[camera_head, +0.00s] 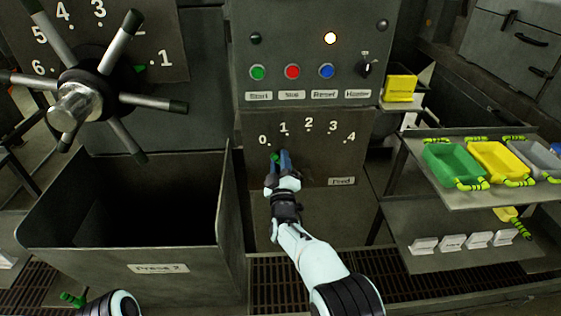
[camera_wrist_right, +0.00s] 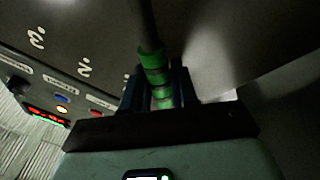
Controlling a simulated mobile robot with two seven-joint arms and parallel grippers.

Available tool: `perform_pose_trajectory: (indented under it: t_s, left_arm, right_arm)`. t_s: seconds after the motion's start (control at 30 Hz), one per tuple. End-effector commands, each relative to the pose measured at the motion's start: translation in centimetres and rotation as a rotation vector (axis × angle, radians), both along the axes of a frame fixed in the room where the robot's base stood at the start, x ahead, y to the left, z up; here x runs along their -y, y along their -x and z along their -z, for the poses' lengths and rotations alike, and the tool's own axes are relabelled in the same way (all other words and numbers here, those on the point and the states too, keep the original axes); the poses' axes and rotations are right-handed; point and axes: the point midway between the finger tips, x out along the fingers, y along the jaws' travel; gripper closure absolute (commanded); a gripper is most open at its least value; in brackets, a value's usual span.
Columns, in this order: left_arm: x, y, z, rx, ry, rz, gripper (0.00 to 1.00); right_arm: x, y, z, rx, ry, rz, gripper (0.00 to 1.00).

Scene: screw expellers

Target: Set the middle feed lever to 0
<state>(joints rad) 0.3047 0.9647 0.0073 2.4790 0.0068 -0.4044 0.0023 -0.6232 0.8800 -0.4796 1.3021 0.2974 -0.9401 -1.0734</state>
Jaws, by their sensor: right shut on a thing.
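The middle feed panel (camera_head: 318,160) carries an arc of numerals 0 to 4 above a "Feed" label (camera_head: 341,181). The green-gripped feed lever (camera_head: 274,156) shows just below the 0 and 1, at the left of the arc; its exact setting is unclear. My right gripper (camera_head: 280,160) is shut on the lever. In the right wrist view, the green grip (camera_wrist_right: 153,62) sits between the dark blue fingers (camera_wrist_right: 157,88), with a dark rod beyond it. The lever's base is hidden by the gripper.
Above the panel are green, red and blue buttons (camera_head: 292,72) and a lit lamp (camera_head: 330,38). A spoked wheel (camera_head: 75,105) and the open "Press 2" bin (camera_head: 140,270) stand left. A shelf (camera_head: 470,200) with green, yellow and grey trays stands right.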

Motion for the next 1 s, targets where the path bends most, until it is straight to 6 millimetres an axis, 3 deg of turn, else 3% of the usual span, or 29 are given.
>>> perform_pose_trajectory:
  t_s: [0.03, 0.07, 0.53, 1.0]
  left_arm:
    - [0.0, 0.0, 0.0, 0.0, 0.0, 0.0, 0.57]
    - [0.0, 0.0, 0.0, 0.0, 0.0, 0.0, 0.57]
    - [0.0, 0.0, 0.2, 0.001, 0.0, 0.0, 0.57]
    - [0.0, -0.3, 0.8, 0.012, -0.002, -0.003, 0.57]
  right_arm:
    - [-0.1, 0.0, 0.3, -0.005, 0.007, -0.002, 0.62]
    - [-0.1, 0.0, 0.3, -0.006, 0.007, -0.002, 0.53]
    - [-0.1, 0.9, 0.4, -0.004, 0.002, -0.002, 0.52]
    - [0.1, 8.9, 2.7, -0.006, 0.003, -0.003, 0.52]
